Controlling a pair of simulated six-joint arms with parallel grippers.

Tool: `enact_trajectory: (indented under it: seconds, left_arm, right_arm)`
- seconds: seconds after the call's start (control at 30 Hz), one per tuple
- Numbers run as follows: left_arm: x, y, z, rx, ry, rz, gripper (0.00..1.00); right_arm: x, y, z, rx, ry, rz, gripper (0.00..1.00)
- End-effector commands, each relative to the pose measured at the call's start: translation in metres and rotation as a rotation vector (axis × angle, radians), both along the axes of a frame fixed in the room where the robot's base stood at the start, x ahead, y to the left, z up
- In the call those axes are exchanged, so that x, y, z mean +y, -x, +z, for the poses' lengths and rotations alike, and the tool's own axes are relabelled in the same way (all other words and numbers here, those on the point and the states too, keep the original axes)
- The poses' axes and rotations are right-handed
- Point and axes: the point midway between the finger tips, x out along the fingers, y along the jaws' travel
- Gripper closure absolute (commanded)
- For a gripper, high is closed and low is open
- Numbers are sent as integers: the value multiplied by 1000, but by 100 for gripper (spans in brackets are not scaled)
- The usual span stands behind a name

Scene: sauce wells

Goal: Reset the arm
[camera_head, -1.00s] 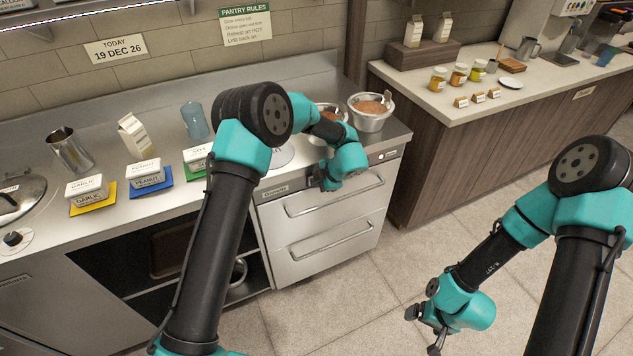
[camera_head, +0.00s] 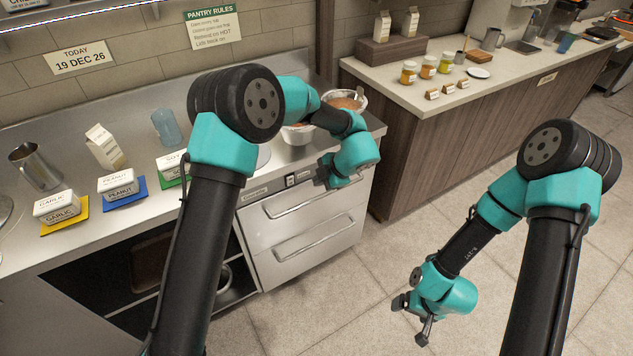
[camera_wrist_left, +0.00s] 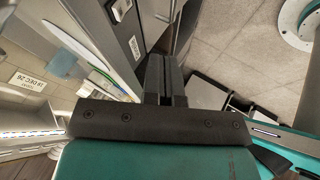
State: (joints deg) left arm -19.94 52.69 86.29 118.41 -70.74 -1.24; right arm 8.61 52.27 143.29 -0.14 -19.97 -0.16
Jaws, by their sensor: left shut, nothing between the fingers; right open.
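My left gripper (camera_head: 326,172) hangs in front of the counter edge, by the top of the drawer unit, in the head view. In the left wrist view its fingers (camera_wrist_left: 165,80) are shut together with nothing between them. My right gripper (camera_head: 412,318) is low over the tiled floor at the right in the head view. Its fingers are spread open and empty. The bent left arm partly hides the bowls behind it.
A metal bowl of brown contents (camera_head: 346,100) stands on the steel counter's right end. Labelled boxes on yellow, blue and green mats, such as the garlic box (camera_head: 60,206), a carton (camera_head: 105,146), a metal pitcher (camera_head: 35,167) and a blue cup (camera_head: 166,128) stand left. The floor (camera_head: 320,310) is clear.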

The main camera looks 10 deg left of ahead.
Motion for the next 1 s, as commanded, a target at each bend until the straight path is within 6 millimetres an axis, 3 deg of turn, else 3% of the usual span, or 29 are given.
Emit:
enact_trajectory:
  seconds: [0.47, 0.67, 1.0]
  left_arm:
    - [7, -1, -5, -3, -12, -18, 100]
    - [46, -1, -32, -12, -78, -154, 100]
    - [124, 15, -100, 24, -166, -623, 100]
  right_arm:
    - [0, 0, 0, 0, 0, 0, 9]
    - [0, 0, 0, 0, 0, 0, 9]
    - [0, 0, 0, 0, 0, 0, 9]
